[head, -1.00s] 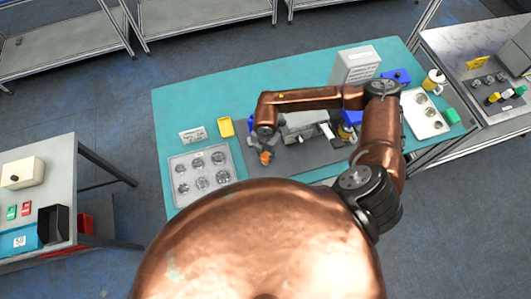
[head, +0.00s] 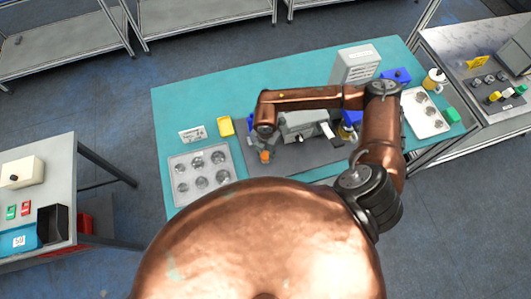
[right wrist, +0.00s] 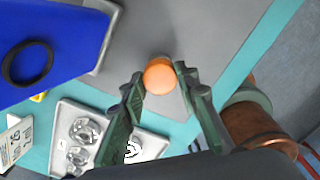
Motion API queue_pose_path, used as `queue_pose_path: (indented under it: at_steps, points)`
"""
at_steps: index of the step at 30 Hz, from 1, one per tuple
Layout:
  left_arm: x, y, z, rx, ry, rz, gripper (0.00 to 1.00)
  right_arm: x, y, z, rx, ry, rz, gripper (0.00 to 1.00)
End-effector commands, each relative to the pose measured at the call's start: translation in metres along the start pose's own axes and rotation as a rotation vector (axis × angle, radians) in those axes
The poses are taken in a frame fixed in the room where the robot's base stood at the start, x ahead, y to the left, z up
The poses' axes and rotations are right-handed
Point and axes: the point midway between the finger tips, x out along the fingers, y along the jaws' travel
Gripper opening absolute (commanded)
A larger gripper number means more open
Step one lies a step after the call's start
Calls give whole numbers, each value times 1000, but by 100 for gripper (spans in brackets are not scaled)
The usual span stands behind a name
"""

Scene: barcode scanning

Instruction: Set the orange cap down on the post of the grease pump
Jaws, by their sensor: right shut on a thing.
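The orange cap (right wrist: 159,76) is between the fingertips of my right gripper (right wrist: 158,84) in the right wrist view. The gripper is shut on it. In the head view the cap (head: 264,156) shows as a small orange spot just below the end of my right arm, over the left part of the grey mat. I cannot make out the grease pump's post for certain, nor whether the cap touches anything beneath it. My left gripper is not in view.
A tray of round metal parts (head: 180,165) lies left of the mat (head: 320,155), with a yellow bin (head: 226,126) and a small sign (head: 193,134) behind. A grey machine (head: 303,124) stands on the mat. A blue panel with a black ring (right wrist: 60,40) is close in the right wrist view.

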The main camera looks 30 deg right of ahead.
Motion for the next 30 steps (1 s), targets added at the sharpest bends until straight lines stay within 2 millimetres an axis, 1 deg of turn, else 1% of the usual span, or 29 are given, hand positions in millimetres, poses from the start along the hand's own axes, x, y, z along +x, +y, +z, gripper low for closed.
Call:
queue_pose_path:
  at_steps: [12,23,30]
  points:
    - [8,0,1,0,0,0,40,8,0,0,0,0,0,14]
    - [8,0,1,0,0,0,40,8,0,0,0,0,0,14]
    - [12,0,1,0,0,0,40,13,0,0,0,1,0,14]
